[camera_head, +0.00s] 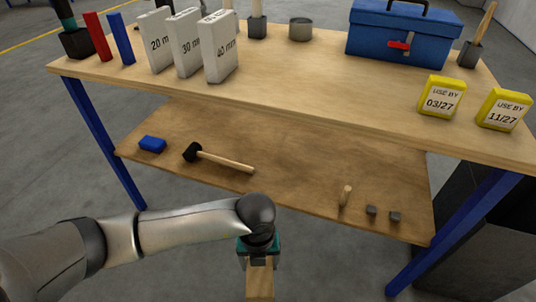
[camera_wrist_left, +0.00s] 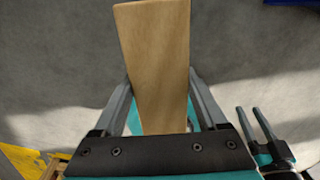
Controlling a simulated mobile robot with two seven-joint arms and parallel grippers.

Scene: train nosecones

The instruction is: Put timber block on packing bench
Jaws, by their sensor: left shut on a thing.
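The timber block (camera_head: 260,283) is a pale wooden piece held at the bottom of the head view. My left gripper (camera_head: 259,258) is shut on it, in front of the bench's near side and lower shelf. In the left wrist view the timber block (camera_wrist_left: 155,60) stands long and upright between the two fingers of my left gripper (camera_wrist_left: 160,88). The packing bench (camera_head: 300,85) has a wooden top and blue legs. What looks like my right gripper (camera_wrist_left: 249,108) shows small at the right of the left wrist view; its opening is unclear.
White marked blocks (camera_head: 188,43), red (camera_head: 97,37) and blue (camera_head: 122,38) pieces stand at the bench's left. A blue toolbox (camera_head: 400,38) and yellow date boxes (camera_head: 442,97) stand at right. The top's middle is clear. A mallet (camera_head: 225,160) lies on the lower shelf.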

